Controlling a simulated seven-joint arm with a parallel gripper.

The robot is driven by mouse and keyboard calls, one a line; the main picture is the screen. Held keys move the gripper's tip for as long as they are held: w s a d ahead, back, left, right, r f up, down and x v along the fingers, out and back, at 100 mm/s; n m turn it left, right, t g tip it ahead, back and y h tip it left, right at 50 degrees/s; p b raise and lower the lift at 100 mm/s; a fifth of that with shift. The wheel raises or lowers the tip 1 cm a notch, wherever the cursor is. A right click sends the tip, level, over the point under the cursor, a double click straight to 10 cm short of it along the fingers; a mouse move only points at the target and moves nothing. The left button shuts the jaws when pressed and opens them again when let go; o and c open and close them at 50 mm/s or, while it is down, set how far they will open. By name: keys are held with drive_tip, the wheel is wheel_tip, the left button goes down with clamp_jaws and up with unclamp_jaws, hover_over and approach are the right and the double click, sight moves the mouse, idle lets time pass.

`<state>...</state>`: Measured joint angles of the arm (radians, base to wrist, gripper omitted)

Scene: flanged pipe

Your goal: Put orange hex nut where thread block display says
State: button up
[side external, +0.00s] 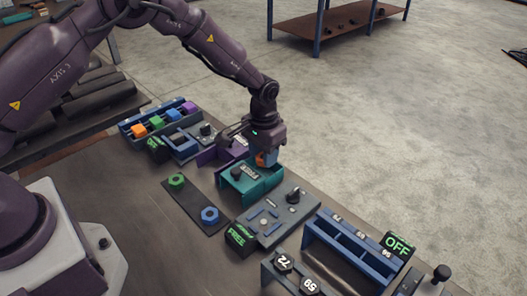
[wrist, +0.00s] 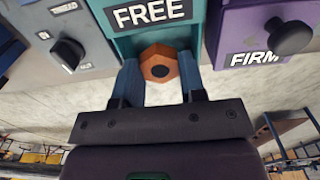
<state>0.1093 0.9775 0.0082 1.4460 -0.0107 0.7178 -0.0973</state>
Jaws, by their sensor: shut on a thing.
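My gripper (side external: 265,157) is shut on the orange hex nut (wrist: 159,67), which shows between its two blue fingers in the wrist view. In the side view the nut (side external: 260,160) is held at the teal bin (side external: 262,189), by its far upper end. The teal bin (wrist: 122,46) reads FREE in the wrist view. The purple bin (wrist: 240,42) beside it reads FIRM. In the side view a display with green FREE text (side external: 240,237) stands by a grey panel (side external: 272,226). I cannot tell whether the nut touches the bin floor.
A green nut (side external: 176,180) and a blue nut (side external: 209,214) sit on a dark strip. A blue rack (side external: 350,245) stands at the right with an OFF display (side external: 397,245). Coloured blocks (side external: 156,122) sit in a tray at the back left. Another small display (side external: 157,147) is hard to read.

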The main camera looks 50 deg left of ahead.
drive_tip(key=shift+f, duration=1.2)
idle(0.3)
drive_tip(key=o, duration=0.9)
drive_tip(key=shift+r, duration=0.65)
drive_tip(key=shift+o, duration=1.2)
drive_tip(key=shift+r, duration=2.85)
